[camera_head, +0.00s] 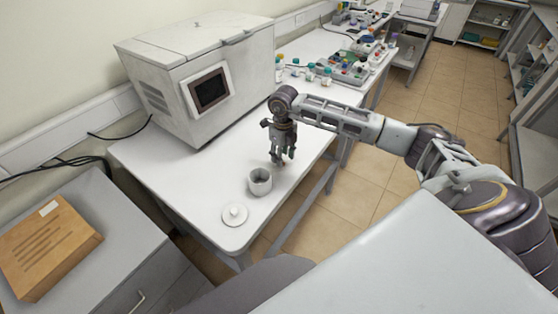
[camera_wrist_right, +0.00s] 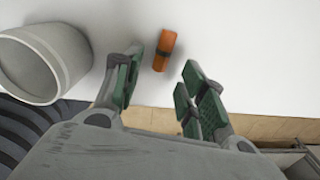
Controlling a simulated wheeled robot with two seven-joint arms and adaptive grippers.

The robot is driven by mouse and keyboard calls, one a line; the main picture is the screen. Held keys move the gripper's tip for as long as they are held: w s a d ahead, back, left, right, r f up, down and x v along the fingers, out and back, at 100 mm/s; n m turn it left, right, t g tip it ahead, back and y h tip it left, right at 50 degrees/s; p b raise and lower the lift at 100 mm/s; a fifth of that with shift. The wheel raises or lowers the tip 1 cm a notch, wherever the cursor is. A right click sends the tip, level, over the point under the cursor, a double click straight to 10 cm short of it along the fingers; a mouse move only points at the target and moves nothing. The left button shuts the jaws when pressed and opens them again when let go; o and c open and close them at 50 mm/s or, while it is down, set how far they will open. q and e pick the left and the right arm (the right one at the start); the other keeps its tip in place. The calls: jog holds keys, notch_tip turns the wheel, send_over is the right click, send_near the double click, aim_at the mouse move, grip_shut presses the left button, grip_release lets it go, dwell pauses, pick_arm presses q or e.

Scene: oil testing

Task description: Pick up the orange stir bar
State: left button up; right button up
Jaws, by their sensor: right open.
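The orange stir bar (camera_wrist_right: 165,51) lies on the white table in the right wrist view, a short orange cylinder with a dark band. In the head view I cannot make it out near the gripper. My right gripper (camera_head: 279,160) points down over the table just behind the grey-white cup. In the right wrist view its green-padded fingers (camera_wrist_right: 158,88) are apart, with the bar ahead of and between the tips. Nothing is held. My left gripper is in neither view.
The open cup (camera_head: 260,187) stands close by and also shows at the left of the wrist view (camera_wrist_right: 28,68). A round white lid (camera_head: 235,215) lies near the table's front corner. A big box-shaped machine (camera_head: 200,75) stands behind left. Bottles and devices (camera_head: 345,68) fill the far table.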

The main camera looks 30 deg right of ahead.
jog(key=shift+f, duration=1.35)
jog(key=c, duration=0.9)
